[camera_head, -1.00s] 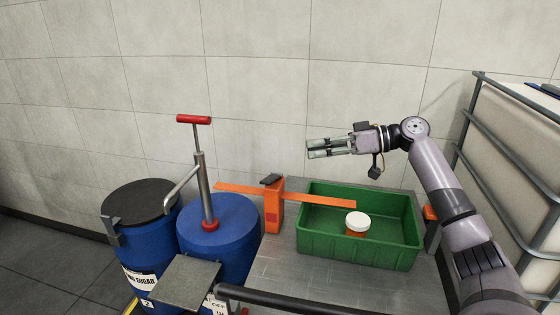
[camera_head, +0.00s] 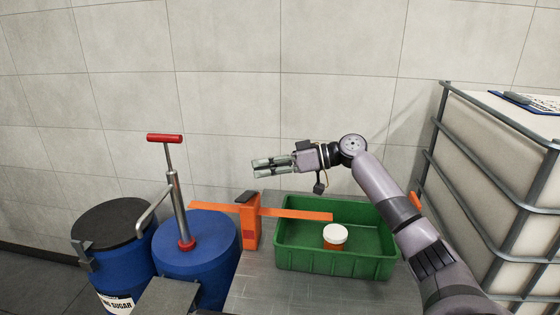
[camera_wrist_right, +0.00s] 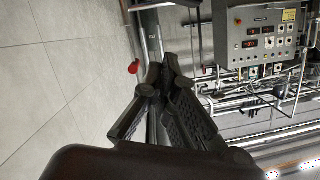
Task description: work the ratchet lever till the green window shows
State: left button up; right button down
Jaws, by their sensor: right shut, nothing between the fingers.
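My right gripper (camera_head: 258,168) is shut and empty, held level in the air above and beyond the orange device. Its fingers (camera_wrist_right: 165,88) meet in the wrist view. The orange device has an upright housing (camera_head: 250,226), a dark grey piece (camera_head: 246,197) on top, and a long flat orange bar (camera_head: 298,214) reaching both ways. A small red-orange patch shows on the housing; I see no green window. I cannot tell for sure which part is the ratchet lever. My left gripper is out of view.
A green tub (camera_head: 335,265) holds a white-lidded orange jar (camera_head: 335,238). At left stand a blue drum (camera_head: 215,250) with a red-handled hand pump (camera_head: 165,138) and a black-topped drum (camera_head: 110,222). A caged white tank (camera_head: 500,160) is at right. A control panel (camera_wrist_right: 262,38) shows behind.

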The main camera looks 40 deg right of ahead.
aim_at(246, 196)
jog(key=a+f, duration=0.1)
jog(key=a+f+p, duration=0.1)
jog(key=f, duration=0.1)
jog(key=w+a+f, duration=0.1)
jog(key=shift+a+f, duration=0.1)
jog(key=shift+f, duration=0.15)
